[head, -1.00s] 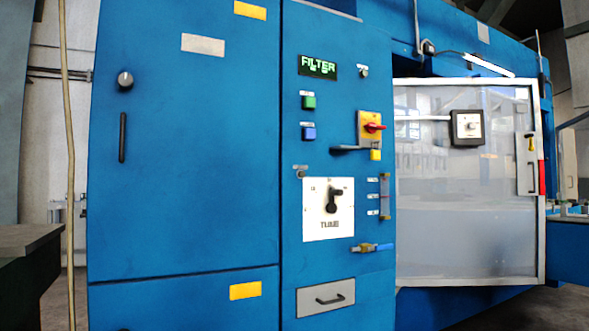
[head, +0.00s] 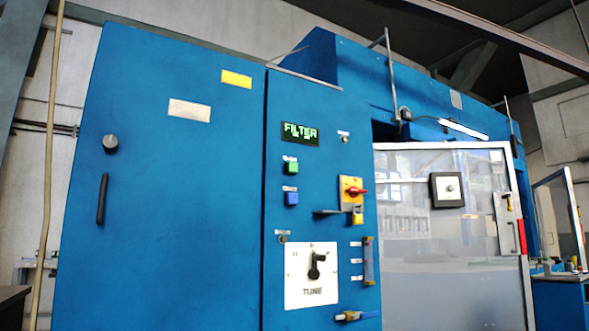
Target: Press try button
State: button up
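A green button (head: 291,167) and a blue button (head: 291,199) sit one above the other on the blue cabinet's right panel, each under a small white label. The labels are too small to read, so I cannot tell which one is the try button. Above them a dark display (head: 300,133) shows green text reading "FILTER" with a smaller, unclear second line. A small round button or lamp (head: 345,138) sits right of the display under another label. My gripper is not in view.
A white plate with a black rotary knob (head: 317,268) marked like "TUNE" is lower on the panel. A grey-framed glazed door (head: 450,260) stands right.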

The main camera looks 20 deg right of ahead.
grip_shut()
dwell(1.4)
